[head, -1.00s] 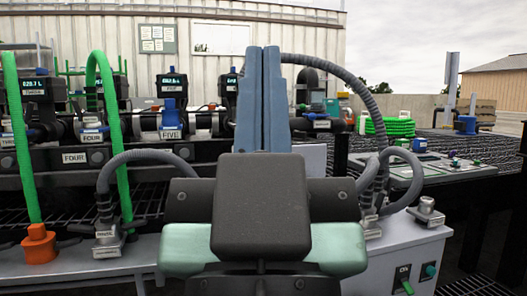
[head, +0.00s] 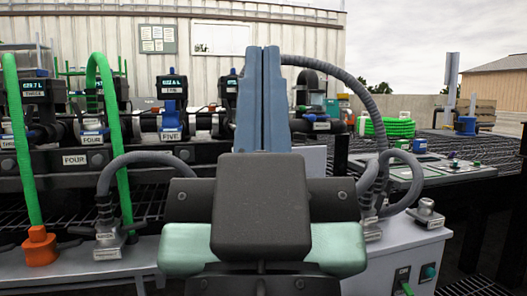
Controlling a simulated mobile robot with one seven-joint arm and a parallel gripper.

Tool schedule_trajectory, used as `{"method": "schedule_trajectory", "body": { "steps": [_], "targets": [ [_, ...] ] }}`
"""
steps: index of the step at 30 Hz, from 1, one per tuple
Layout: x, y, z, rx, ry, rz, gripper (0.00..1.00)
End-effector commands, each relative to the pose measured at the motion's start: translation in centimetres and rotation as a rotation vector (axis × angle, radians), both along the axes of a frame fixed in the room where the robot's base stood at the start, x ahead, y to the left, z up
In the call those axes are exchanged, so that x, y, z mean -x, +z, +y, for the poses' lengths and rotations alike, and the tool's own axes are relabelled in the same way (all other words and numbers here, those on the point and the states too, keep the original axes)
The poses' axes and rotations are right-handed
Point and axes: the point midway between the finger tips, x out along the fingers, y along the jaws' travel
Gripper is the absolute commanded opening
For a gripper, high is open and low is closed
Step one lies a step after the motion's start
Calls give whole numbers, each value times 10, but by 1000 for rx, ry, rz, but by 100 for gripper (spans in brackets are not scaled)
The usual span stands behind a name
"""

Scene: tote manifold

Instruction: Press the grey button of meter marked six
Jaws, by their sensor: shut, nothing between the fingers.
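My gripper (head: 263,52) stands in the middle of the view, its two blue-grey fingers upright and pressed together, with nothing between them. Several dark meters with lit displays stand in a row at the back left. One meter (head: 172,84) stands above a blue valve and a label reading FIVE (head: 171,135). To its right, another meter (head: 229,85) is partly covered by my fingers. I see no readable label for six, and cannot tell whether this partly covered meter is it. No grey button can be made out. The fingertips appear apart from the meters.
Green hoses (head: 122,150) rise at the left, one from an orange fitting (head: 38,246). Grey hoses (head: 372,105) arch on both sides of my gripper. A grey control box (head: 400,255) stands at the lower right. A green coil (head: 390,128) lies behind on the right.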

Motion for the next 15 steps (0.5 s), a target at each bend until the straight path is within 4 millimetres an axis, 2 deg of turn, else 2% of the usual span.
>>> {"method": "schedule_trajectory", "body": {
  "steps": [8,15],
  "targets": [
    [0,71,0,-1,1,0,0],
    [0,155,0,-3,5,0,0]
  ]
}}
